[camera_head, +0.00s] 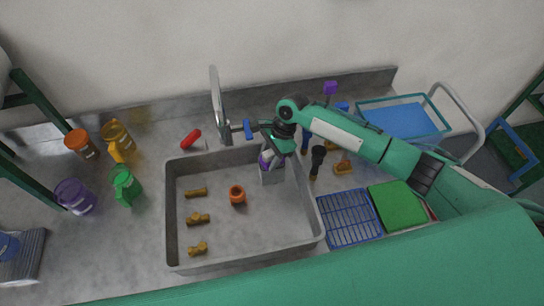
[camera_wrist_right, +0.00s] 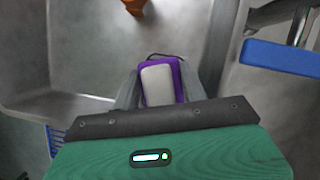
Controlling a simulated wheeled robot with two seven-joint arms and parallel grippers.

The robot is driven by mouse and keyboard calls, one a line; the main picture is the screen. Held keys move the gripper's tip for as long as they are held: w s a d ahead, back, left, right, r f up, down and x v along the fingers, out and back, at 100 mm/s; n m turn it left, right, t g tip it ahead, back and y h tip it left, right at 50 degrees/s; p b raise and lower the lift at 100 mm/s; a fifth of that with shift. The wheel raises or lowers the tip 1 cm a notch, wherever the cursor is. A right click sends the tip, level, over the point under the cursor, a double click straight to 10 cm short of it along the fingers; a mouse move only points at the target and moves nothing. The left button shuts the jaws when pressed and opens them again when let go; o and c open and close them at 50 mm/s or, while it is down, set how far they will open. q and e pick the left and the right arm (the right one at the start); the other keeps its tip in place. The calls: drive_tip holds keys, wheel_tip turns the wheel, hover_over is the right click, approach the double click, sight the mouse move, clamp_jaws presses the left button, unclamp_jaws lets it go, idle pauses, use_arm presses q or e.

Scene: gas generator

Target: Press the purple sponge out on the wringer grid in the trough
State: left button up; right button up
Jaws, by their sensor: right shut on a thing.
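My right gripper (camera_head: 268,163) reaches down into the grey trough (camera_head: 240,258) at its upper right corner. It is shut on the purple sponge (camera_head: 263,160). In the right wrist view the sponge (camera_wrist_right: 180,80) shows as a purple block with a pale face, between the two grey fingers. A small grey block-like shape (camera_head: 271,176) sits just below the sponge in the head view. I cannot tell whether it is the wringer grid, nor whether the sponge touches it. My left gripper is not in view.
An orange-brown fitting (camera_head: 237,195) and several brass fittings (camera_head: 198,218) lie on the trough floor. A tap (camera_head: 217,95) with a blue lever (camera_head: 248,130) stands behind. A blue rack (camera_head: 348,218) and green sponge-like block (camera_head: 397,206) lie right of the trough.

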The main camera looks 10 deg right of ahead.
drive_tip(key=shift+s+f+p, duration=0.25)
drive_tip(key=shift+f+p, duration=0.1)
drive_tip(key=shift+p, duration=0.15)
idle(2.1)
wheel_tip(320, 180, up, 2)
drive_tip(key=shift+w+p, duration=0.15)
drive_tip(key=shift+p, duration=1.05)
wheel_tip(320, 180, up, 6)
drive_tip(key=p, duration=0.7)
drive_tip(key=shift+f, duration=0.25)
drive_tip(key=shift+w, duration=0.1)
